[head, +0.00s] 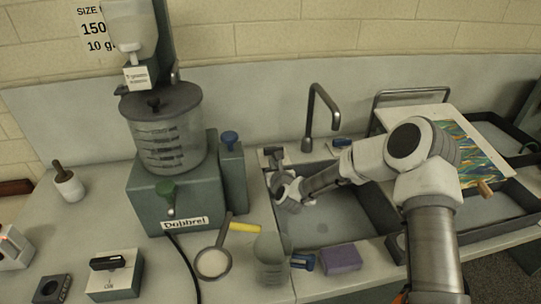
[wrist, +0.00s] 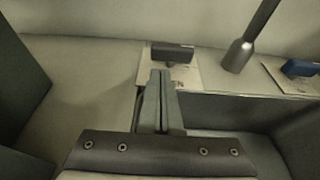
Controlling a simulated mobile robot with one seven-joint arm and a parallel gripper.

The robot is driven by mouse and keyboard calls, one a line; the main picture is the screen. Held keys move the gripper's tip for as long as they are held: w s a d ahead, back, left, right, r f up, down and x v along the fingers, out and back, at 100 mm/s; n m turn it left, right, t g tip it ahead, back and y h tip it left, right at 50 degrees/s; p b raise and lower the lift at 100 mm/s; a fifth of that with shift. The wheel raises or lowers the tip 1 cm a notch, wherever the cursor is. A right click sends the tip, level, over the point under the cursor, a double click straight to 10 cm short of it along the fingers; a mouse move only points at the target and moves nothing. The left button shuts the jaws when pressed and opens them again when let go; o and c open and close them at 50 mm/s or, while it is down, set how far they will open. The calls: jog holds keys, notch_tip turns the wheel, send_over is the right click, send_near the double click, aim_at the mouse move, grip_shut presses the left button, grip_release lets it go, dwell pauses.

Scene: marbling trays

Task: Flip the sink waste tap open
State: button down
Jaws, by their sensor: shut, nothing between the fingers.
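A dark lever tap (head: 272,152) sits on a pale plate at the back left corner of the sink (head: 325,215). In the wrist view its dark handle (wrist: 173,52) lies crosswise on the plate, and the lettering on the plate is partly hidden, with "EN" showing. A second tap with a blue handle (head: 341,143) stands right of the spout; it also shows in the wrist view (wrist: 300,68). I cannot tell from lettering which one is the waste tap. My gripper (head: 279,174) is shut and empty. In the wrist view its fingertips (wrist: 160,74) are just in front of the dark handle; contact is unclear.
The grey spout (head: 312,110) rises behind the sink. The green-grey machine (head: 185,195) with its clear vessel stands close on the left. Trays (head: 500,210) fill the right.

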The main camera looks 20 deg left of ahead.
aim_at(269, 152)
jog(key=shift+w+a+f, duration=0.1)
jog(key=shift+w+a, duration=0.25)
jog(key=shift+w, duration=0.35)
jog(key=shift+w+a+r, duration=0.1)
jog(key=shift+w+a, duration=0.25)
jog(key=shift+w, duration=0.35)
jog(key=shift+w+a+f, duration=0.1)
jog(key=shift+w+a, duration=0.25)
jog(key=shift+w, duration=0.35)
